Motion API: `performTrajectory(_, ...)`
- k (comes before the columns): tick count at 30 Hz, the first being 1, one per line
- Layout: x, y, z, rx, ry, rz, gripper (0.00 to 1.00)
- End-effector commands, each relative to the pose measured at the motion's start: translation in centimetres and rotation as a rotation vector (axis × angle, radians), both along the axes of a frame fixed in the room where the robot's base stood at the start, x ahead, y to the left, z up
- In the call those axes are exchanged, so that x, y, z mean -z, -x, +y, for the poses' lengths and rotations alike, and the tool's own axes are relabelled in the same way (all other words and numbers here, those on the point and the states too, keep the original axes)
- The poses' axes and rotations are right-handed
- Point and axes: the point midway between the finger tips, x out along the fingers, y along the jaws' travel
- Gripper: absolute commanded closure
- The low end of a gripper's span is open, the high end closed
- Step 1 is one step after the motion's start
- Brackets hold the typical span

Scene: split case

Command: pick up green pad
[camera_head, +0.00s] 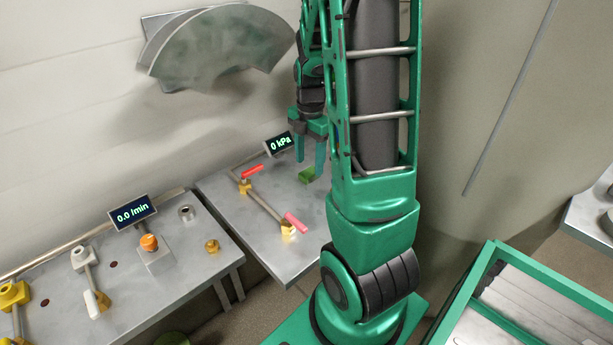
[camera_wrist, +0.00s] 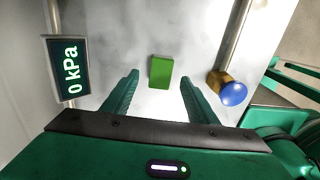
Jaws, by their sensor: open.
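The green pad (camera_wrist: 161,71) is a small green block lying on the grey metal table (camera_wrist: 180,30). In the wrist view it sits just ahead of the gap between my fingers, near the middle. In the head view the pad (camera_head: 307,174) shows just below my fingers, partly hidden by my arm. My gripper (camera_wrist: 160,95) is open and empty, with one finger toward each side of the pad. In the head view my gripper (camera_head: 309,158) points down above the table.
A display reading 0 kPa (camera_wrist: 69,70) stands left of my fingers in the wrist view. A brass fitting with a blue cap (camera_wrist: 233,93) is close on the right. In the head view, pipes with red (camera_head: 252,170) and pink (camera_head: 296,223) handles lie left of the pad.

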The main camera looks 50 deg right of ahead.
Motion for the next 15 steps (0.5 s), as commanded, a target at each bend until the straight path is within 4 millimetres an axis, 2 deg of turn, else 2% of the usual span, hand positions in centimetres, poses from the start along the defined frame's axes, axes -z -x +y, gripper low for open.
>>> performTrajectory(1,0.9,0.1,0.0,0.001,-0.002,0.004,0.47)
performTrajectory(6,2.9,0.0,0.0,0.001,0.000,0.003,0.47)
performTrajectory(15,3.5,0.0,0.0,0.001,0.000,0.000,0.47)
